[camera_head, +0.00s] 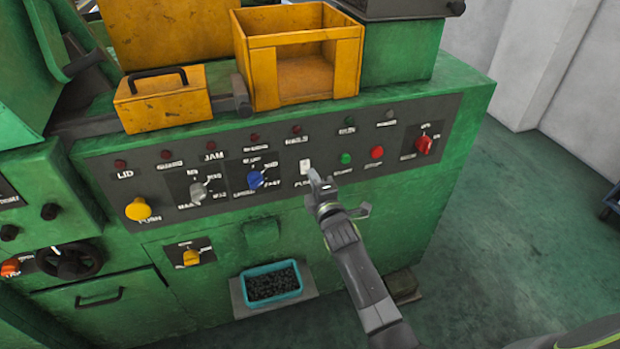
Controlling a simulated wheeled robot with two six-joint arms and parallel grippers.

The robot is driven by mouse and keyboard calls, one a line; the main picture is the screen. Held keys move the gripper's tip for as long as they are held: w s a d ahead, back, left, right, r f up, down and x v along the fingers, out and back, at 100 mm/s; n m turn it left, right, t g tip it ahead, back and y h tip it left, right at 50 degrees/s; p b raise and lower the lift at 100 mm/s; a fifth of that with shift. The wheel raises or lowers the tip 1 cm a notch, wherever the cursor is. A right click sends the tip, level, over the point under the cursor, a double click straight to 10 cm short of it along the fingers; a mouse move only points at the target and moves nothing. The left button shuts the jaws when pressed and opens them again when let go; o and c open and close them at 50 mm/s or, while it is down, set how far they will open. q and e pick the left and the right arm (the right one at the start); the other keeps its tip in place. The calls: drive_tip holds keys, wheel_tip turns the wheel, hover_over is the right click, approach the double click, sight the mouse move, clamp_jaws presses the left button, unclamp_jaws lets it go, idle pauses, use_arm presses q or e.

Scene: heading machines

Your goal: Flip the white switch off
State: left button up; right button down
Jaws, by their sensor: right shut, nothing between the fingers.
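The white switch (305,166) sits on the dark control panel (230,205) of the green machine, right of the blue knob. My right gripper (316,178) is shut and empty. Its tip is just below and to the right of the white switch and covers part of the panel there. I cannot tell whether the tip touches the switch, and the switch's position is too small to read. My left gripper is not in view.
A blue knob (255,179), a green button (345,158), a red button (377,152) and a red switch (424,144) share the panel. A teal tray (272,267) of dark parts sits below. Yellow bins (350,75) stand on top.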

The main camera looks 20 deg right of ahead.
use_arm(q)
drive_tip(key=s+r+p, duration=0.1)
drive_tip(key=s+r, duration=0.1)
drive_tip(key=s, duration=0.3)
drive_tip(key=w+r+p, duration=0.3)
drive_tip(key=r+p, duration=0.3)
drive_tip(key=p, duration=0.1)
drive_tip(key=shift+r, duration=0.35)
use_arm(e)
drive_tip(key=s+r, duration=0.1)
drive_tip(key=s, duration=0.8)
drive_tip(key=shift+s+d, duration=0.15)
drive_tip(key=shift+s, duration=0.25)
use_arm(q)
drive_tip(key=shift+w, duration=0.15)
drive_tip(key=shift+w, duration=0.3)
use_arm(e)
drive_tip(key=shift+w, duration=0.1)
